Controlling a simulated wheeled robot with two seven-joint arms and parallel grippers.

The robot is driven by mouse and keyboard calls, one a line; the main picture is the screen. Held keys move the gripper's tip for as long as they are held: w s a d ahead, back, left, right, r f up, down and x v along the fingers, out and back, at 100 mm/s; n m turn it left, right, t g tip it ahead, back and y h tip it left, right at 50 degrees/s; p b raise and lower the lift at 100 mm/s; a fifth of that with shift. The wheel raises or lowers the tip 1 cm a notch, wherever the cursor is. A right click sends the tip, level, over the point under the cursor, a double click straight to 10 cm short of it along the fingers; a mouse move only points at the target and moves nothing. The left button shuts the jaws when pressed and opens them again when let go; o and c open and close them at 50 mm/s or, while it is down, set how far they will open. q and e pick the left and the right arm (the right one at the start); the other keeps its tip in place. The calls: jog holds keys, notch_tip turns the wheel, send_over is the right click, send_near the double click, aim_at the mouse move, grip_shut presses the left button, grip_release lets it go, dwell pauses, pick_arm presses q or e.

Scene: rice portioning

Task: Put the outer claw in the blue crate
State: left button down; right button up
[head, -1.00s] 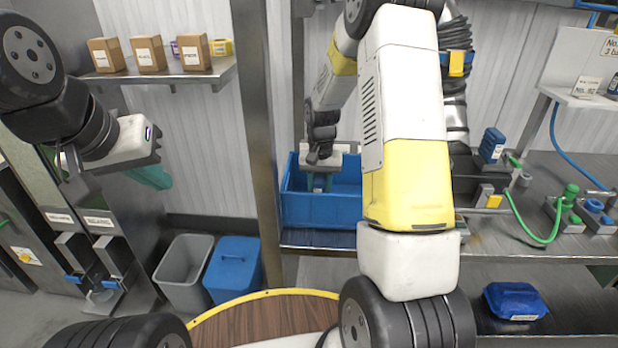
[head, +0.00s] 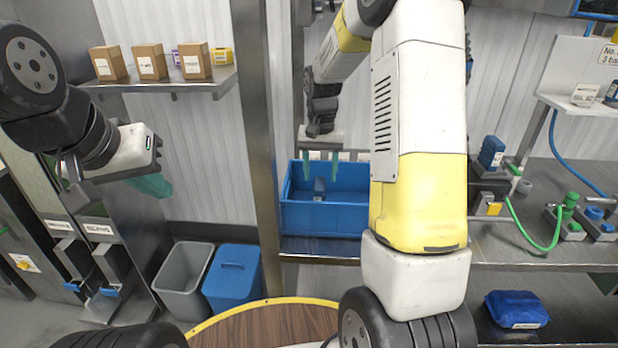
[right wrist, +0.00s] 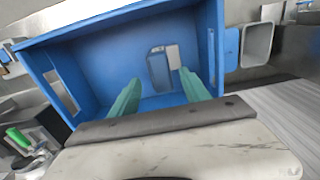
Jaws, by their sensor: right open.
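The blue crate (head: 322,218) stands on a metal shelf in the middle of the head view. A small blue-grey piece with a pale patch (right wrist: 160,70), seemingly the outer claw, lies on the crate floor in the right wrist view. It also shows dimly inside the crate in the head view (head: 319,187). My right gripper (head: 321,168) is open, its green fingers apart and empty, above the crate and the piece. My left gripper (head: 152,185) hangs far left, away from the crate; its green fingers overlap, so its opening is unclear.
A grey bin (head: 184,281) and a blue bin (head: 232,279) stand on the floor left of the crate. A metal post (head: 262,130) rises beside the crate. Green-hosed fittings (head: 570,215) stand on the right bench. A blue packet (head: 517,309) lies on the lower shelf.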

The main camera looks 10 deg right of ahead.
notch_tip(320, 180, up, 3)
jog(key=shift+r, duration=0.1)
jog(key=s+a+r+n+t, duration=0.1)
jog(key=s+r, duration=0.3)
jog(key=s, duration=0.4)
jog(key=s+a+r+n+t+y, duration=0.1)
jog(key=s+r+t, duration=0.2)
jog(key=s+r, duration=0.2)
jog(key=s+a+r+n+t+y, duration=0.1)
jog(key=s+r, duration=0.3)
jog(key=s, duration=0.7)
jog(key=shift+a+r+n+t, duration=0.3)
jog(key=shift+r+n+t, duration=0.1)
jog(key=shift+t, duration=0.2)
jog(key=shift+s, duration=0.1)
